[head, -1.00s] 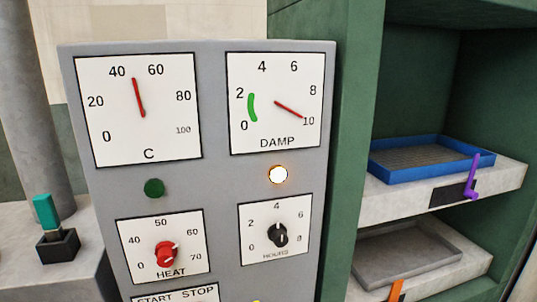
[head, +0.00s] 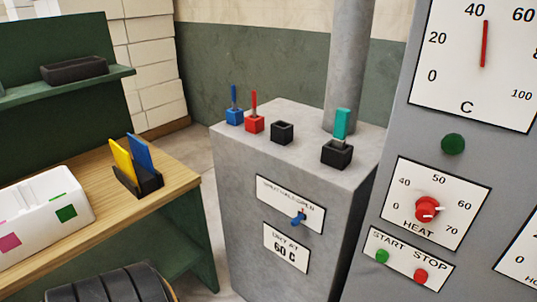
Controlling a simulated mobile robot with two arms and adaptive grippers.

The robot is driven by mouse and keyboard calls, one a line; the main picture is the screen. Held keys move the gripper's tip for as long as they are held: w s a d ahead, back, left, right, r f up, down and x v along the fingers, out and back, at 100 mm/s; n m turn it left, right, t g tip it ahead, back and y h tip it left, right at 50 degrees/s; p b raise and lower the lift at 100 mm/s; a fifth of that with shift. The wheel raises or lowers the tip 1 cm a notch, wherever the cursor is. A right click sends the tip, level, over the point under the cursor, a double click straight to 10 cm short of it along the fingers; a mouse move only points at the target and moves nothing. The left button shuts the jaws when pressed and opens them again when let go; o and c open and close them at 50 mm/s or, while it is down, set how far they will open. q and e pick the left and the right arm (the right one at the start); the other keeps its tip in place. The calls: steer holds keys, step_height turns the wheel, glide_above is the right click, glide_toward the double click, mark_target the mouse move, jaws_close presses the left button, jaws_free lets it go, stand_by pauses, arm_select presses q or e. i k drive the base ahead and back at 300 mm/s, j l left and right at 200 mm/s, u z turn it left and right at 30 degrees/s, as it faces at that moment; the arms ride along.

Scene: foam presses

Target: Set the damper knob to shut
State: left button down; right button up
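The small blue knob (head: 298,218), which looks like the damper knob, sits on a white plate (head: 282,198) on the front of a grey cabinet (head: 240,200). The lettering along the top of that plate is small and appears to read shut, half, open. The knob is too small to tell for sure which word it points at. Neither gripper is in view.
Several sockets stand on the cabinet top, holding blue (head: 234,114), red (head: 254,122) and teal (head: 340,140) handles; one black socket (head: 282,132) is empty. The grey control panel (head: 400,130) stands right. A wooden bench (head: 190,183) with a white box (head: 40,210) stands left.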

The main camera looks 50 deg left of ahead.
mark_target(296, 220)
steer(key=k+u, duration=0.15)
steer(key=u, duration=1.15)
